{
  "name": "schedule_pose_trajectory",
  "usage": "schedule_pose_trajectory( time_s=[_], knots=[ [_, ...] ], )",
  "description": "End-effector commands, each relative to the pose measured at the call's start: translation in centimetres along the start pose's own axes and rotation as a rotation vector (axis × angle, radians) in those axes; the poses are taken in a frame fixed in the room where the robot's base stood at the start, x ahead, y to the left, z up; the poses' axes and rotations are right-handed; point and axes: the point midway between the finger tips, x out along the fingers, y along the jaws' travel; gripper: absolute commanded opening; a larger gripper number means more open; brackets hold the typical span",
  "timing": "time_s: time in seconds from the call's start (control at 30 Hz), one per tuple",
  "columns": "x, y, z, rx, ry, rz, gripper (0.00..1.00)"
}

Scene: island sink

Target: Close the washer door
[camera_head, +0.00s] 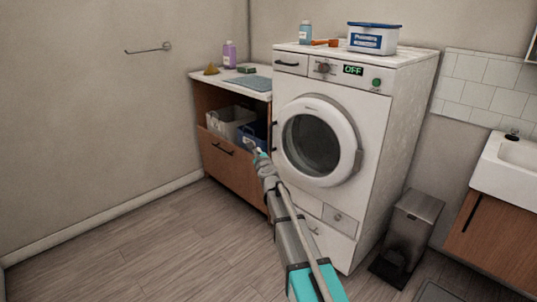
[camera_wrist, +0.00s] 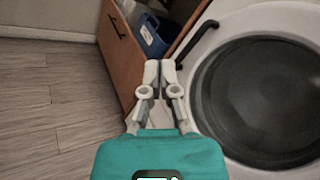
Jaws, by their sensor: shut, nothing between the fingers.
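The white washer (camera_head: 375,125) stands in the middle of the head view. Its round door (camera_head: 350,118), with a white ring and dark glass, is at or near the front panel; I cannot tell whether it is fully shut or slightly ajar. The door (camera_wrist: 262,100) fills the right side of the wrist view. My gripper (camera_head: 258,152) is shut and empty, to the left of the door and in front of the cabinet. In the wrist view, my gripper (camera_wrist: 160,66) has its fingertips together, apart from the door ring.
A wooden cabinet (camera_head: 235,172) with baskets, including a blue one (camera_wrist: 152,40), stands left of the washer. A black handle (camera_wrist: 198,42) shows beside the door. A metal bin (camera_head: 410,230) stands at right. The floor at left (camera_head: 140,245) is clear.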

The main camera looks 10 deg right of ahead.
Motion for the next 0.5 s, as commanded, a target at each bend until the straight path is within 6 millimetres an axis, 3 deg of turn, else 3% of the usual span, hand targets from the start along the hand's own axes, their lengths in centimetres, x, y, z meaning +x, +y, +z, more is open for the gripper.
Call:
schedule_pose_trajectory(
  time_s=[0.03,0.2,0.5],
  knots=[
    [1.4,0.3,-1.8,0.088,0.014,-0.051,0.0],
    [3.3,-0.6,-4.7,0.362,0.052,-0.204,0.0],
    [4.0,-1.2,-6.7,0.554,0.082,-0.311,0.0]
  ],
)
